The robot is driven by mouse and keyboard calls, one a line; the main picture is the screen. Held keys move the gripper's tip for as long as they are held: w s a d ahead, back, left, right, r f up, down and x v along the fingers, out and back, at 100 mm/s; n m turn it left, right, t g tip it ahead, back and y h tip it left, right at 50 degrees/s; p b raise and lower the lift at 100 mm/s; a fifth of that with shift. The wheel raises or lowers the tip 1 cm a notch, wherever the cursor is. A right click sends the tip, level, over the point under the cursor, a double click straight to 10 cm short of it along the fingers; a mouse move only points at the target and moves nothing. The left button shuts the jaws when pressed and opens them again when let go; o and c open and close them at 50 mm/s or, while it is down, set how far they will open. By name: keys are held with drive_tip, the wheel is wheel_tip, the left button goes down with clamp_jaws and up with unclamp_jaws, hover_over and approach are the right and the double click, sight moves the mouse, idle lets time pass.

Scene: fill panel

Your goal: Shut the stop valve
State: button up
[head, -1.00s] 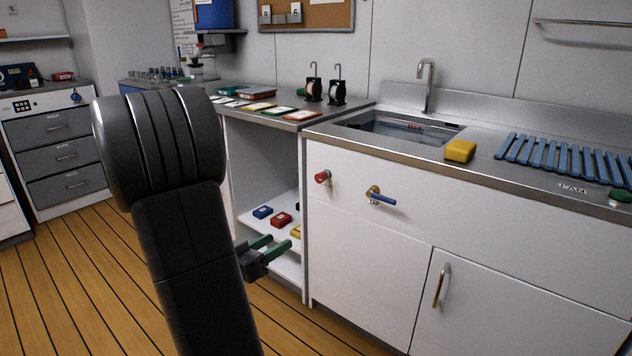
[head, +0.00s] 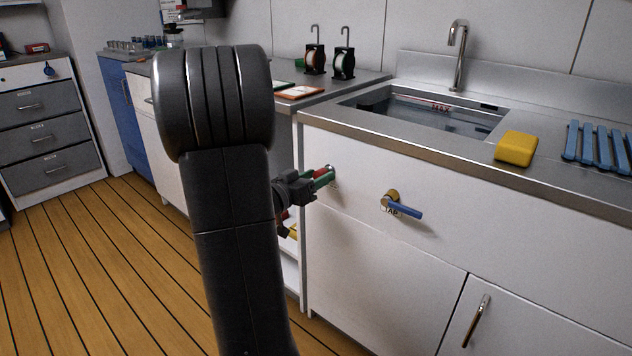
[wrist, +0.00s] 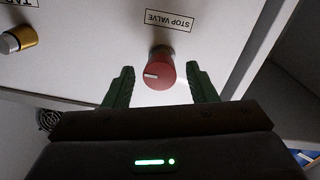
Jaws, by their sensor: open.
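The stop valve is a red round knob (wrist: 159,70) with a white mark, on the white cabinet front. A label reading STOP VALVE (wrist: 170,21) is beside it in the wrist view. In the head view my gripper (head: 325,176) is at the panel's upper left, and the red knob (head: 321,173) is mostly hidden by the fingers.
A blue-handled tap lever (head: 402,207) is on the same panel to the right; its brass base (wrist: 26,36) shows in the wrist view. Above are a sink (head: 430,115) with water and a yellow sponge (head: 516,148). An open shelf is left of the panel.

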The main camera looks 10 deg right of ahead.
drive_tip(key=shift+w+d, duration=0.1)
drive_tip(key=c, duration=1)
